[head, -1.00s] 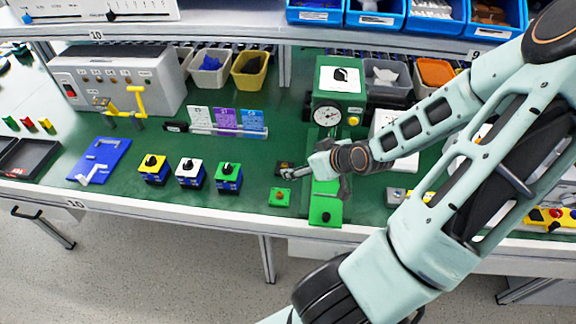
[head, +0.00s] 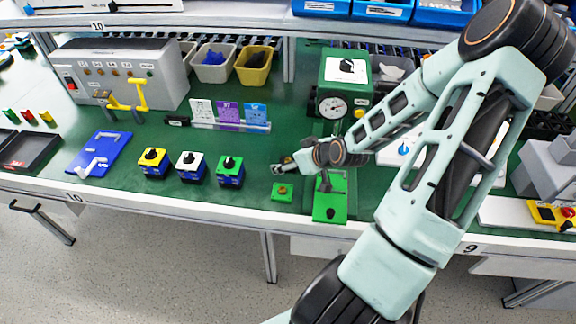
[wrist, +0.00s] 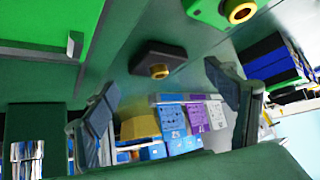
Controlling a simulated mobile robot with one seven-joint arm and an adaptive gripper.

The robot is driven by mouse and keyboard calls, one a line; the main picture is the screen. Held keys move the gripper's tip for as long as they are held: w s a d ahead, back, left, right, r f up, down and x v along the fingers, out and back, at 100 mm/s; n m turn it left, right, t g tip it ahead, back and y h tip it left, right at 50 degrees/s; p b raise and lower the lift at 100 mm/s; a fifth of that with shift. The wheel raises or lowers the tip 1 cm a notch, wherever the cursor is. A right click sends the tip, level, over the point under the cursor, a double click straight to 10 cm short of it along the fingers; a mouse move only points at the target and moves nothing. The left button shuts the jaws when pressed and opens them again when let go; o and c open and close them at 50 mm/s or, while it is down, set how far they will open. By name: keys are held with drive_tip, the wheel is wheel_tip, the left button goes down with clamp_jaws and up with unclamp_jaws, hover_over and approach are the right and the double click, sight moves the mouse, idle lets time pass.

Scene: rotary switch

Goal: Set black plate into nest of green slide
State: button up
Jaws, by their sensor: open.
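The black plate (wrist: 146,57), a small dark block with a brass knob, shows in the wrist view beyond and between my fingertips. It looks apart from both fingers. In the head view my gripper (head: 284,163) is over the plate's place and mostly hides it. My gripper (wrist: 165,105) is open and empty, one finger on each side of the wrist view. The green slide (head: 330,191) lies to the right of my gripper in the head view, with a dark spot near its front end. Its nest is not clearly visible.
A small green plate with a brass knob (head: 282,192) lies close in front of the gripper; it also shows in the wrist view (wrist: 222,12). The gauge stand (head: 340,85) rises behind. Switch blocks (head: 230,171) stand to the left. A clear card holder (head: 230,118) is behind.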

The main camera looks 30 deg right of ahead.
drive_tip(key=shift+w+f, duration=0.4)
drive_tip(key=shift+c, duration=0.7)
drive_tip(key=c, duration=1.1)
drive_tip(key=shift+r, duration=0.15)
